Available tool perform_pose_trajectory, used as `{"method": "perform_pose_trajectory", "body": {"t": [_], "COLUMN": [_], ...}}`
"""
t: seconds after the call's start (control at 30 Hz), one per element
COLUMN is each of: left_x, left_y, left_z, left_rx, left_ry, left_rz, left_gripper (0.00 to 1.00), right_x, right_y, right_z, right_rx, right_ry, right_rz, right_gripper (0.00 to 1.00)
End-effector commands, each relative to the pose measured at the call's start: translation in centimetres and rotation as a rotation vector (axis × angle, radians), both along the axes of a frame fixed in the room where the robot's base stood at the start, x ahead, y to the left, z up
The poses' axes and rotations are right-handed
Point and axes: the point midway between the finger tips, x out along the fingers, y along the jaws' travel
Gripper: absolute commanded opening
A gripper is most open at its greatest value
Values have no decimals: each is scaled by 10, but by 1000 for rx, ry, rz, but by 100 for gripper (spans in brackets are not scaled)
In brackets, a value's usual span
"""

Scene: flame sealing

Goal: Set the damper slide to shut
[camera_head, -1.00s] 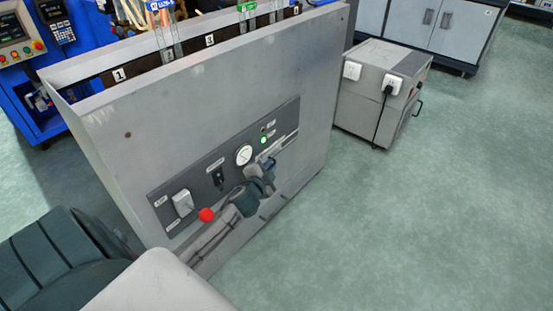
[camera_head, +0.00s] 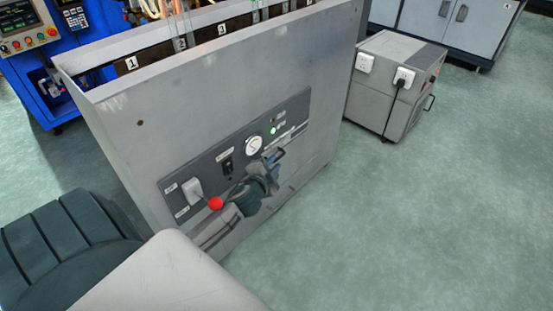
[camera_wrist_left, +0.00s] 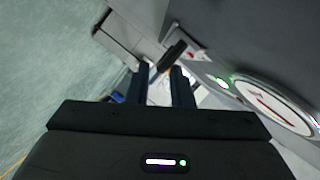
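The grey sloping panel (camera_head: 178,183) on the cabinet front holds a slide track (camera_head: 298,131) at its right end, taken as the damper slide. My left gripper (camera_head: 276,157) is just below that track, and the arm hides part of the panel's lower edge. In the left wrist view, the two dark fingers (camera_wrist_left: 160,75) stand apart. A dark handle (camera_wrist_left: 174,54) shows at their tips, its near end between them with gaps visible; I cannot tell whether it touches either finger. The slide's exact position is too small to read. My right gripper is out of view.
A red-ball lever (camera_head: 215,204), a black switch (camera_head: 227,166), a white gauge (camera_head: 254,145) and a lit green lamp (camera_head: 273,131) share the panel. Glass tubes stand above the cabinet (camera_head: 150,110). A grey box (camera_head: 375,103) with a plug stands behind. Floor at right is clear.

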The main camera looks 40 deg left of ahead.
Motion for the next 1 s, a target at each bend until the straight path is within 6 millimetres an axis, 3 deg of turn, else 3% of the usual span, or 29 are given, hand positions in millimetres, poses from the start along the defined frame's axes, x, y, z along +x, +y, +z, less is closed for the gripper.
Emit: {"method": "perform_pose_trajectory", "body": {"t": [0.2,0.4,1.0], "left_x": [-42,-64,-70], "left_y": [-12,-18,-19], "left_z": [9,14,16], "left_rx": [-1,-2,-1], "left_ry": [3,2,1], "left_rz": [0,0,1], "left_gripper": [19,19,19], "right_x": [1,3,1], "right_y": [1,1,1], "right_z": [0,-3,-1], "right_rx": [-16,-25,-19], "right_ry": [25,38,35], "right_rz": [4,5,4], "right_gripper": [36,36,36]}}
